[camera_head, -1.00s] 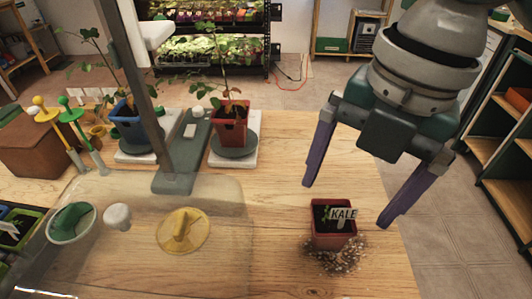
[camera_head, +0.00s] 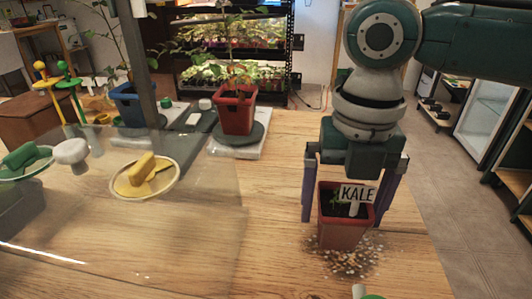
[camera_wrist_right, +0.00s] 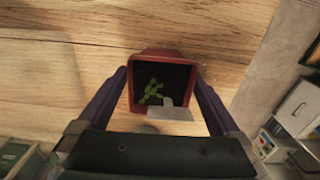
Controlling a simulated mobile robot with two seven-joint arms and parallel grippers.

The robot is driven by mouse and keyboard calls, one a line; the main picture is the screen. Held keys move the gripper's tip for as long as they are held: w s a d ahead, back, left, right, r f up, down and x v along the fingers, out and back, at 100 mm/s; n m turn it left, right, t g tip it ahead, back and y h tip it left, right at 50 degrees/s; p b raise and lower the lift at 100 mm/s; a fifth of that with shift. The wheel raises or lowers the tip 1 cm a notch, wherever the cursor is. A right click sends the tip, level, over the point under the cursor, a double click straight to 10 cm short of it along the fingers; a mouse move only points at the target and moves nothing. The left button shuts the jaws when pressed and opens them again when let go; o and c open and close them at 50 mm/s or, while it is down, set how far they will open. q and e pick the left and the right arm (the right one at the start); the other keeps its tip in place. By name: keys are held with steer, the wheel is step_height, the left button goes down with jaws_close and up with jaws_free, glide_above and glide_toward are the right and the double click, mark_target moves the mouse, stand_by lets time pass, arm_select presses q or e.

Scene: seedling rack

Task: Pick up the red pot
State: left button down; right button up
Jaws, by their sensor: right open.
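A small red pot (camera_head: 342,235) with dark soil, a seedling and a white KALE label (camera_head: 357,194) stands upright on the wooden table at right of centre. My right gripper (camera_head: 343,221) is open and points down, with one purple finger on each side of this pot. In the right wrist view the pot (camera_wrist_right: 137,97) lies between the two fingers (camera_wrist_right: 161,80); whether they touch it I cannot tell. A second, larger red pot (camera_head: 236,113) with a tall plant stands on a dark saucer (camera_head: 240,134) farther back. My left gripper is not in view.
Spilled pale grains (camera_head: 352,262) lie around the KALE pot. A clear panel with a grey post (camera_head: 143,75) covers the left, where yellow (camera_head: 150,190) and green-handled (camera_head: 22,165) items show. A blue pot (camera_head: 128,100) stands behind. The table's right edge is close to the pot.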

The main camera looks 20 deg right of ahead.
step_height(320, 180, down, 3)
steer(key=shift+r, duration=0.2)
steer(key=shift+r, duration=0.1)
steer(key=c, duration=1.3)
steer(key=shift+r, duration=0.1)
